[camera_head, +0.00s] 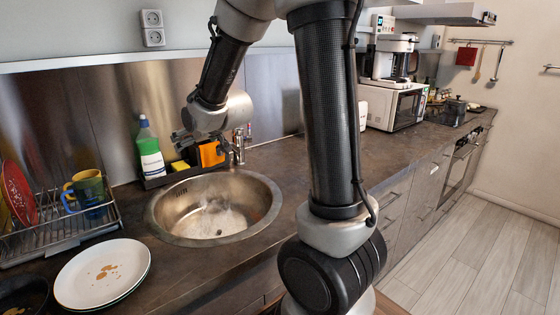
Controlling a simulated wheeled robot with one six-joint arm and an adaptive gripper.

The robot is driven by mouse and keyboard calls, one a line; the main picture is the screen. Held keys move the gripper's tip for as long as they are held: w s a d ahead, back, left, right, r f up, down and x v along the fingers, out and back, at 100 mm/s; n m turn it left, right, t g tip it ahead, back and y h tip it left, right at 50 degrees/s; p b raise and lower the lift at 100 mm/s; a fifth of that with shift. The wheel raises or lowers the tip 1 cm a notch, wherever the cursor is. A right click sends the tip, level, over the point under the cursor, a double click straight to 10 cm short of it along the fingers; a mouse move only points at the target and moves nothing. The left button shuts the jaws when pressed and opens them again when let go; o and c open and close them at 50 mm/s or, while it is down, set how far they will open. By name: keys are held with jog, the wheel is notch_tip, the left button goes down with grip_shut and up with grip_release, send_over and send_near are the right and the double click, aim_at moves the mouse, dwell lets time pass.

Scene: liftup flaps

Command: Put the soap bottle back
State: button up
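My gripper (181,143) is just right of the bottle, above the yellow sponge in the caddy. It points toward the bottle; a small gap seems to lie between them. The fingers are small and dark here, and I cannot tell how far they are apart. No object shows clearly in them.
The sink (217,208) has a faucet (238,146) behind it. An orange item (211,154) stands right of the sponge (180,165). A dish rack (62,233) with mugs and stained plates (102,274) are at left.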

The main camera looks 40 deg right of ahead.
jog(key=s+d+r+g, duration=0.1)
jog(key=s+d+g, duration=0.1)
jog(key=s, duration=0.9)
jog(key=s+d+r+m+g, duration=0.1)
jog(key=s+g, duration=0.2)
jog(key=s, duration=0.9)
jog(key=s+d+r+g+h, duration=0.1)
jog(key=s+d+g, duration=0.1)
jog(key=s, duration=0.9)
jog(key=shift+s+d+r+g, duration=0.2)
jog(key=shift+s+d+g, duration=0.1)
jog(key=shift+g, duration=0.1)
